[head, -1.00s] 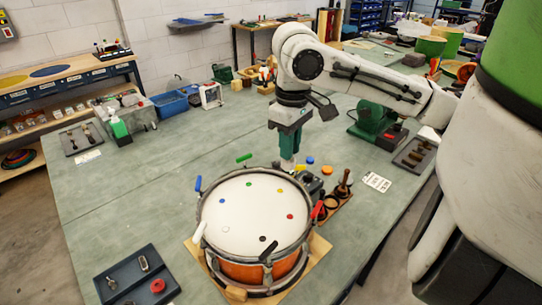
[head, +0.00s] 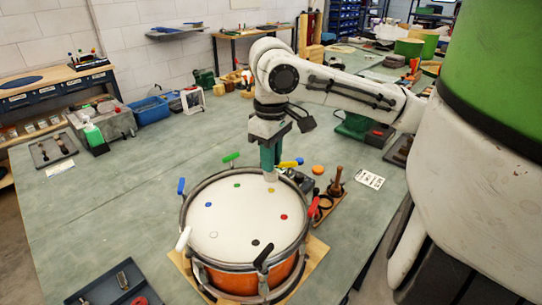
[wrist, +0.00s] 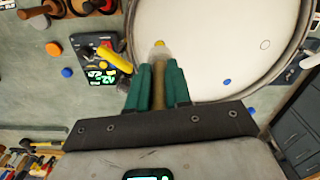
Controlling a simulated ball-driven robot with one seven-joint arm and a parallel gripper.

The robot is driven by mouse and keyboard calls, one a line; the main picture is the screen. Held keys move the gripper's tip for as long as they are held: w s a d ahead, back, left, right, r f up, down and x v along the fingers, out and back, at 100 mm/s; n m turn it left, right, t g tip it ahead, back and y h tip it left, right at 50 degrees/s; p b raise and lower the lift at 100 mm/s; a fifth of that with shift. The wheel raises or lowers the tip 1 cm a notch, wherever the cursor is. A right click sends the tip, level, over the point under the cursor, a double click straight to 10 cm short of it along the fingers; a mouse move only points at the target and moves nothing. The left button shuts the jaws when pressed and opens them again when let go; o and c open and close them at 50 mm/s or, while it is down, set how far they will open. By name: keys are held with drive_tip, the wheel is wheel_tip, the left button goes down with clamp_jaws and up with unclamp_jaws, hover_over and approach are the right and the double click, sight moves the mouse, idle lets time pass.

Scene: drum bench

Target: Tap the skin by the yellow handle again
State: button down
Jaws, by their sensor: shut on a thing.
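The drum has a white skin (head: 235,222) with coloured dots, and coloured handles around its rim. The yellow handle (head: 291,163) is at the back right of the rim; it also shows in the wrist view (wrist: 113,65). My gripper (head: 270,164) is shut on a beater (wrist: 158,75) with a wooden shaft and a pale tip, pointing down. The tip (head: 271,177) is over the skin's back edge, close to the yellow dot (head: 270,190). In the wrist view the tip overlaps the skin beside the yellow dot (wrist: 160,43). I cannot tell whether it touches the skin.
Green (head: 231,158), blue (head: 181,186), white (head: 183,238), black (head: 262,256) and red (head: 312,207) handles stand up around the rim. A dark device with a display (wrist: 100,60) sits beside the drum. A dark tray (head: 115,284) lies front left.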

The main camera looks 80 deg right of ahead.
wheel_tip(320, 180, down, 5)
drive_tip(key=b, duration=0.3)
drive_tip(key=shift+r, duration=0.15)
drive_tip(key=shift+r+p, duration=0.35)
drive_tip(key=shift+r, duration=0.2)
wheel_tip(320, 180, up, 5)
drive_tip(key=p, duration=0.5)
drive_tip(key=shift+r, duration=0.1)
